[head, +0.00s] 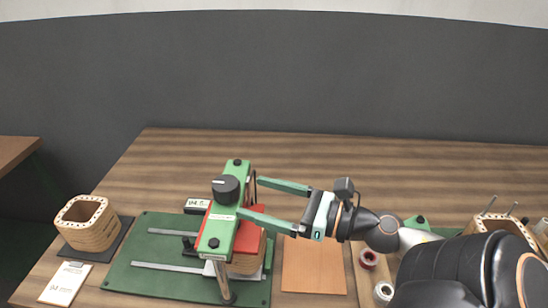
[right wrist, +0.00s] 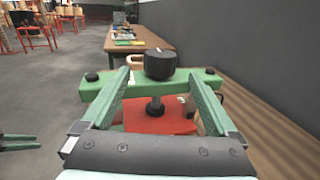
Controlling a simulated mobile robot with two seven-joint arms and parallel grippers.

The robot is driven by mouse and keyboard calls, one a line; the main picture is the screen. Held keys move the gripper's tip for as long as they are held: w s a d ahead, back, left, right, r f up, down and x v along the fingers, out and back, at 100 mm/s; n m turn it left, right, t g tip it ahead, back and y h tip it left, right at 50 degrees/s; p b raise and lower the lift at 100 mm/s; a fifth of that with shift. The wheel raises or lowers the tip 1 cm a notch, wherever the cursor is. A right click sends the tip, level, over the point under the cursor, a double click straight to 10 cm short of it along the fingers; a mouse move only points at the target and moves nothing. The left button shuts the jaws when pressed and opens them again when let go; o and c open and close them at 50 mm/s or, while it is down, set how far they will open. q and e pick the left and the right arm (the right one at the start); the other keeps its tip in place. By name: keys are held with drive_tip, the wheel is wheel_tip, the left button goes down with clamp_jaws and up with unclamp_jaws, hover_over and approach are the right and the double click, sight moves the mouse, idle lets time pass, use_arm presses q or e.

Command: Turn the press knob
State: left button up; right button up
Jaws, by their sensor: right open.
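The press knob (head: 226,189) is a black round knob with a white mark, on top of the green crossbar (head: 213,232) of the press. The knob also shows in the right wrist view (right wrist: 160,65), above a threaded screw and a red plate (right wrist: 160,118). My right gripper (head: 252,197) is open and empty, its two green fingers reaching toward the press from the right. In the right wrist view its fingertips (right wrist: 159,76) lie to either side of the knob, with clear gaps.
The press stands on a green base (head: 160,225) with metal rails. An orange-brown board (head: 313,266), spools (head: 369,258) and another coil (head: 500,224) are at right. The table's back is clear.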

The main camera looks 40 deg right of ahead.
drive_tip(key=shift+v, duration=1.1)
